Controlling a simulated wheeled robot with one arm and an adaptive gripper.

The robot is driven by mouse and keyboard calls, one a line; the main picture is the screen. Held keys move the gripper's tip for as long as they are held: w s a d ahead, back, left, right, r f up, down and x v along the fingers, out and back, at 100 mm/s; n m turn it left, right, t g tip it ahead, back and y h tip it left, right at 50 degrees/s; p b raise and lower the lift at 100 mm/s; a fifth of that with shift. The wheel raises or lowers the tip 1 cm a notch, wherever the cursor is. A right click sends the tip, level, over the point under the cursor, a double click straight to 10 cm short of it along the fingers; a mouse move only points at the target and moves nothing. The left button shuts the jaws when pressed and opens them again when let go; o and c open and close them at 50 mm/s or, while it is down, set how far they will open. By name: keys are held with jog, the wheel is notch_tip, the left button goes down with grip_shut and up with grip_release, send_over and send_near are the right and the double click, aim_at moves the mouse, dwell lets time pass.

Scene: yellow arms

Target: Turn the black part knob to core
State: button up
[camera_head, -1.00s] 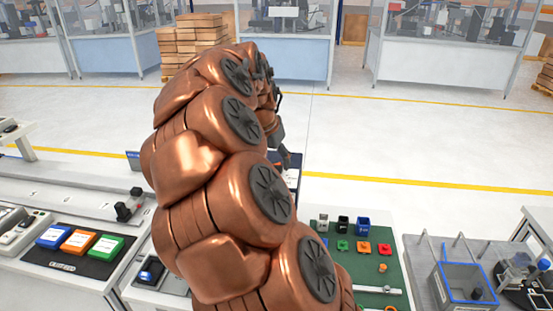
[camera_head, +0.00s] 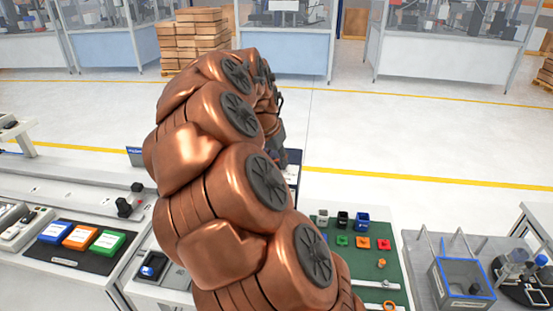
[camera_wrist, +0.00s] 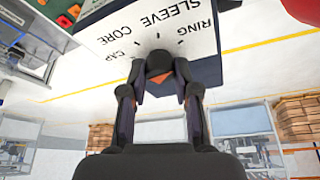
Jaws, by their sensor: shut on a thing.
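The black knob (camera_wrist: 159,62) sits on a white panel face (camera_wrist: 105,35) printed CAP, CORE, SLEEVE and RING, with short tick marks around the knob. The lettering appears upside down in the wrist view. My gripper (camera_wrist: 160,78) is shut on the knob, one finger on each side. The knob's pointer is hidden or too small to read, so I cannot tell which label it faces. In the head view my copper arm covers the knob and most of the panel, and the gripper is not clearly visible there.
A green mat (camera_head: 402,268) with small coloured parts and cups lies right of my arm. A blue-rimmed bin (camera_head: 462,275) stands further right. Blue, orange and green boxes (camera_head: 82,237) lie on a dark tray at left. Open floor lies behind the benches.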

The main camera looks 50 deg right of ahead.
grip_shut()
jog(key=shift+f, duration=0.1)
jog(key=n+t+b, duration=0.1)
jog(key=n+b, duration=0.1)
jog(key=b, duration=0.1)
jog(key=shift+f+n, duration=0.15)
jog(key=shift+n, duration=0.15)
jog(key=n+t+y+b, duration=0.1)
jog(key=n+b, duration=0.2)
jog(key=n+t+y+b, duration=0.1)
jog(key=n+b, duration=0.2)
jog(key=b, duration=0.1)
jog(key=shift+d+n, duration=0.15)
jog(key=shift+n, duration=0.25)
jog(key=n+y+b, duration=0.1)
jog(key=n, duration=0.1)
jog(key=n+b, duration=0.2)
jog(key=shift+s+n+t+y, duration=0.1)
jog(key=shift+n+t+y, duration=0.2)
jog(key=shift+y, duration=0.1)
jog(key=shift+d+r+n+y+b, duration=0.1)
jog(key=shift+n+y+b, duration=0.2)
jog(key=shift+n, duration=0.6)
jog(key=shift+d+r+n+y+b, duration=0.1)
jog(key=shift+n+y, duration=0.3)
jog(key=shift+n, duration=0.5)
jog(key=shift+s, duration=0.1)
